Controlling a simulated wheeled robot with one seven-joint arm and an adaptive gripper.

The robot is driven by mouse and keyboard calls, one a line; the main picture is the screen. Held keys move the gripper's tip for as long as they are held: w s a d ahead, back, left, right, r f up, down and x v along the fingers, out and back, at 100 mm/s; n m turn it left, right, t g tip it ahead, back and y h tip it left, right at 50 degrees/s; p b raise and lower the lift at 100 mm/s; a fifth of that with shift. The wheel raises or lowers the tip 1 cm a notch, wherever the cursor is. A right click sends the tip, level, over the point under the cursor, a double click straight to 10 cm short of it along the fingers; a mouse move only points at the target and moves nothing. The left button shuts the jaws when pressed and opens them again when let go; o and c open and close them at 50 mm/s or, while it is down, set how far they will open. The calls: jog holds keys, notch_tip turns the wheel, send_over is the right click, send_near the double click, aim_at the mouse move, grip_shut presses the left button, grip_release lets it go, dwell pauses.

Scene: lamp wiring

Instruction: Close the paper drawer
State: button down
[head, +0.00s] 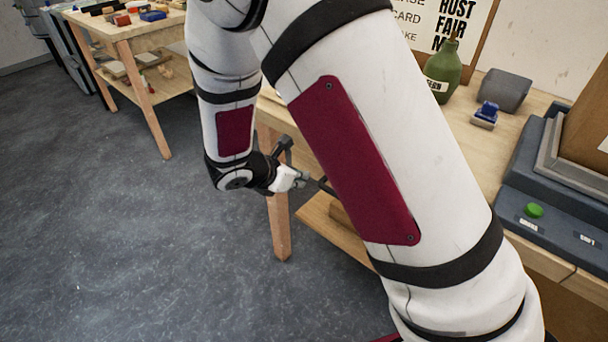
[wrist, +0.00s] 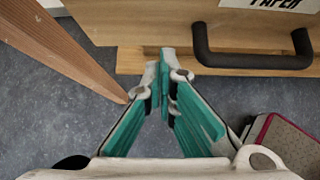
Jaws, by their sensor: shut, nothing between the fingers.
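The paper drawer's wooden front (wrist: 150,22) fills the top of the wrist view, with a white label (wrist: 268,4) reading PAPER. Its black bar handle (wrist: 250,60) is at the upper right. My gripper (wrist: 166,62) is shut and empty, its teal-lined fingers pointing at the drawer's lower edge, just left of the handle. I cannot tell whether the tips touch the drawer.
A wooden leg (wrist: 65,45) stands left of the drawer. The workbench (head: 470,165) carries a green bottle (head: 443,72), a blue stamp (head: 486,115) and a machine with a green button (head: 534,210). Another bench (head: 125,30) stands far left. Grey floor (head: 120,240) is clear between.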

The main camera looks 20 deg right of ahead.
jog(key=p+v, duration=0.2)
jog(key=v, duration=0.8)
jog(key=shift+s+a, duration=0.2)
jog(key=s+d+r+m+g+y, duration=0.2)
jog(key=s+d+r+m+g, duration=0.2)
jog(key=s+d+r+m, duration=0.95)
jog(key=s+a+r+m+y, duration=0.1)
jog(key=s+r+m+y, duration=0.15)
jog(key=s+m, duration=0.5)
jog(key=s+a+r+m+y, duration=0.1)
jog(key=s+m+y, duration=0.3)
jog(key=s, duration=0.6)
notch_tip(320, 180, up, 15)
jog(key=t+p, duration=0.3)
jog(key=p, duration=1)
jog(key=shift+w+d+h, duration=0.15)
jog(key=shift+d+h, duration=0.15)
jog(key=shift+h, duration=0.05)
